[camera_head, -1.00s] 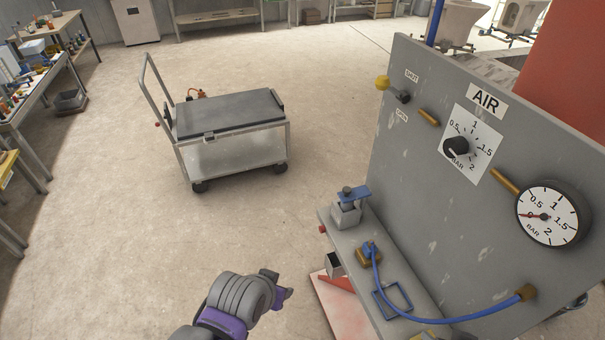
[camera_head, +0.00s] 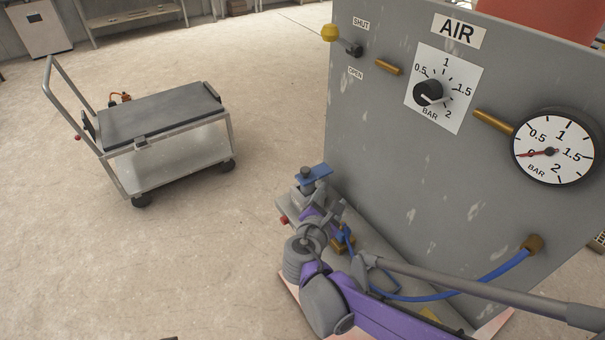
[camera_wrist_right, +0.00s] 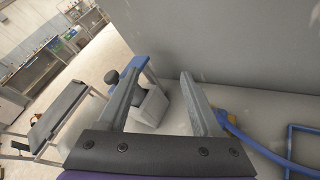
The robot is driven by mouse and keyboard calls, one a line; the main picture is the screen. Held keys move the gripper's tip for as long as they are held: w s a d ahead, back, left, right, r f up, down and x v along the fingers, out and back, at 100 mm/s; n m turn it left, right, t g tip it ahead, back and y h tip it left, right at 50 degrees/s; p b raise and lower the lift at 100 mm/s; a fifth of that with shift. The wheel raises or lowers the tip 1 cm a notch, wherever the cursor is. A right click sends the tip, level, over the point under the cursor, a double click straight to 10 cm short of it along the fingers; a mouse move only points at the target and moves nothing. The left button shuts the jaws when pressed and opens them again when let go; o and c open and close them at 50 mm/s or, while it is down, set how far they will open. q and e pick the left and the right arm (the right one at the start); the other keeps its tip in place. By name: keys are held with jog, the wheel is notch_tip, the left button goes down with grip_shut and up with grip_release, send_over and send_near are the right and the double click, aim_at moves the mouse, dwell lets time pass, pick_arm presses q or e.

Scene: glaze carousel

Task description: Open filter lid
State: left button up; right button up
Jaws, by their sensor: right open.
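In the right wrist view, the grey box (camera_wrist_right: 151,106) lies between the open fingers of that gripper (camera_wrist_right: 162,76). Nothing is gripped. My left gripper is out of view.
The grey panel (camera_head: 385,150) rises right behind the shelf, with an AIR dial (camera_head: 428,93), a gauge (camera_head: 552,148) and a yellow-knobbed lever (camera_head: 330,33). A blue hose (camera_head: 490,272) loops over the shelf. A cart (camera_head: 165,145) stands left on open floor.

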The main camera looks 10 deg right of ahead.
aim_at(314, 170)
jog(key=w+a+f+n+t+b, duration=0.1)
jog(key=w+a+n+t+b, duration=0.1)
jog(key=w+a+n+t, duration=0.4)
pick_arm(q)
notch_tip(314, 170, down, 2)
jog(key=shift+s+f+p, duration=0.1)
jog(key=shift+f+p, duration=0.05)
jog(key=shift+p, duration=0.2)
pick_arm(e)
jog(key=w+d, duration=0.1)
jog(key=w, duration=0.2)
jog(key=w+d+n+g, duration=0.1)
jog(key=w, duration=0.2)
jog(key=w+d+n+g, duration=0.1)
jog(key=w+d, duration=0.1)
jog(key=w, duration=0.1)
jog(key=shift+r, duration=0.1)
jog(key=shift+c, duration=0.3)
grip_shut()
